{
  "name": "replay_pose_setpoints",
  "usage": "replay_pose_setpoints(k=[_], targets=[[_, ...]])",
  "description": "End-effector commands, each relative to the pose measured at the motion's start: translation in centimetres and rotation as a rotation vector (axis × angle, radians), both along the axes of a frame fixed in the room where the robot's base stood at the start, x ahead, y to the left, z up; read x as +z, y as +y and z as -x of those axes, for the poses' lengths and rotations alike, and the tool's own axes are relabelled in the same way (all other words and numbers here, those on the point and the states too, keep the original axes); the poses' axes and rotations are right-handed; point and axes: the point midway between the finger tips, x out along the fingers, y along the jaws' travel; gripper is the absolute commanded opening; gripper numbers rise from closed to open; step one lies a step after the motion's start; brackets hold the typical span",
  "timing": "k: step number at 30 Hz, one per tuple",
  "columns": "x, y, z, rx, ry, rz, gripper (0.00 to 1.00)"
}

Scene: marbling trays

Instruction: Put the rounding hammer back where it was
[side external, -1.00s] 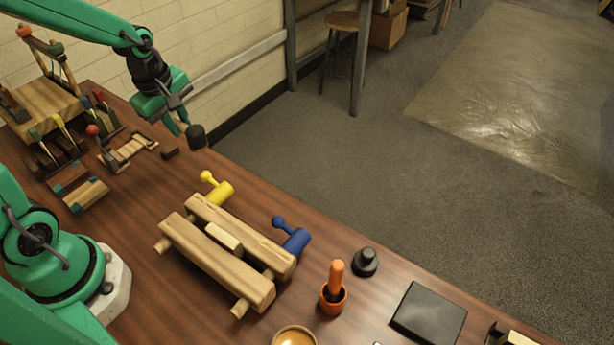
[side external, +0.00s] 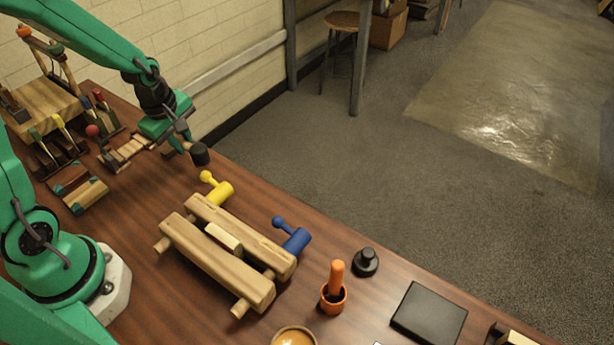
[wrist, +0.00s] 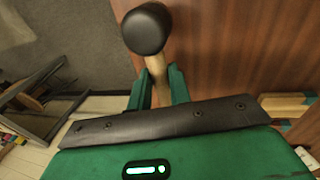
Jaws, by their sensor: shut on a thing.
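The rounding hammer, with a black cylindrical head (side external: 200,154) and a pale wooden handle, is in my gripper (side external: 181,143) above the far edge of the bench. In the wrist view the black head (wrist: 147,28) sticks out beyond the green fingers (wrist: 158,92), which are shut on the wooden handle. The head hangs clear of the bench top as far as I can tell. Much of the handle is hidden by the fingers in the side view.
A wooden press (side external: 218,260) with a yellow mallet-shaped handle (side external: 221,191) and a blue one (side external: 297,240) stands mid-bench. An orange cup (side external: 334,299), a black knob-shaped piece (side external: 365,262) and a black slab (side external: 428,314) lie right. Wooden racks (side external: 42,105) crowd the left.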

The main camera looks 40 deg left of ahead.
Motion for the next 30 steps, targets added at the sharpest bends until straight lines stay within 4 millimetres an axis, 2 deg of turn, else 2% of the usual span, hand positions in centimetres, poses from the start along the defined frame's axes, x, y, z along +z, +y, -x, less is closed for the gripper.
replay_pose_setpoints(k=[9, 22, 30], targets=[[-0.5, 0.0, -0.1, 0.000, -0.001, 0.000, 0.00], [-4.0, 0.0, 0.0, 0.000, 0.000, 0.000, 0.00], [-4.3, 0.0, -0.1, 0.000, -0.003, -0.001, 0.00]])
